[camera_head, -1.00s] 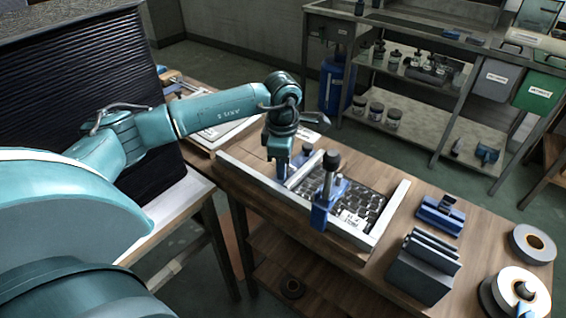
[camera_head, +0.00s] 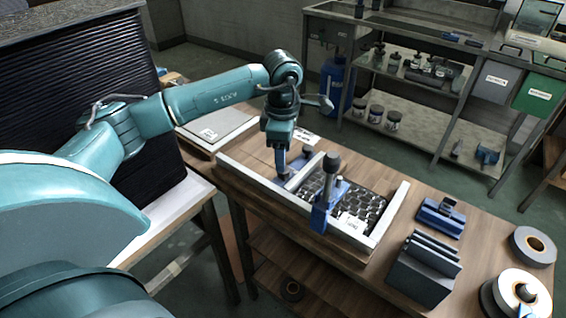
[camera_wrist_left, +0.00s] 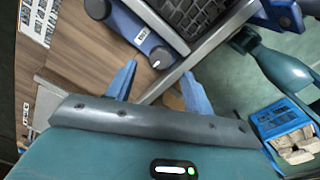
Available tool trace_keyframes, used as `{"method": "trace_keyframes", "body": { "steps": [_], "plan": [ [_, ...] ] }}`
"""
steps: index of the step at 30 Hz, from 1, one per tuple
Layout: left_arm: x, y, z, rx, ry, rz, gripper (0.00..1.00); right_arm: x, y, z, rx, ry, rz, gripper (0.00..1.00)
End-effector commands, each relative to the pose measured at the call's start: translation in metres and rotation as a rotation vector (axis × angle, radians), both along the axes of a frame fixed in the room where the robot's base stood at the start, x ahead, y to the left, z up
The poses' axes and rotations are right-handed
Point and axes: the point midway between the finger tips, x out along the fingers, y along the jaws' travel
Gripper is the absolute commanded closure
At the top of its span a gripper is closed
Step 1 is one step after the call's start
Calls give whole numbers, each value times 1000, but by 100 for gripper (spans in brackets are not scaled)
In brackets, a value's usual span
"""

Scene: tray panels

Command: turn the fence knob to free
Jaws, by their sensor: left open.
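The fence knob (camera_wrist_left: 160,57) is a round black dial with a white pointer mark on a blue block (camera_wrist_left: 140,30) in the left wrist view. The block lies along a pale metal fence bar (camera_head: 302,173) that crosses the tray (camera_head: 390,222) in the head view. My left gripper (camera_head: 290,165) is over the tray's left end. In the left wrist view the blue fingers of my left gripper (camera_wrist_left: 159,73) are apart, with the knob ahead between their tips; contact cannot be told. My right gripper is not in view.
A tall post with a black top (camera_head: 332,162) rises from a blue clamp (camera_head: 320,218) beside the fence. Dark pieces (camera_head: 365,205) fill the tray's right part. A grey slotted block (camera_head: 425,268), a blue fixture (camera_head: 440,216) and tape rolls (camera_head: 533,246) stand to the right.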

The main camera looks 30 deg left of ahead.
Motion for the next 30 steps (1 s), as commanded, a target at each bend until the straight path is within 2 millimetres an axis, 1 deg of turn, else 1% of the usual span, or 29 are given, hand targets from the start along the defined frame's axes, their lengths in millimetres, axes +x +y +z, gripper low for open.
{"method": "trace_keyframes", "body": {
  "steps": [1,6,9,12,18,30],
  "plan": [
    [0,0,14,-1,-6,0,48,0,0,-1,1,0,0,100],
    [-1,0,51,0,-4,1,48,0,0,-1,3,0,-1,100],
    [-2,-1,67,-1,-4,1,48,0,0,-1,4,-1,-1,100],
    [-2,-1,79,0,-2,1,48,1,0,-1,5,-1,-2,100],
    [-3,-1,87,0,1,1,48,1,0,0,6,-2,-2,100],
    [-3,-1,87,0,1,1,48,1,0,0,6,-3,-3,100]
  ]
}}
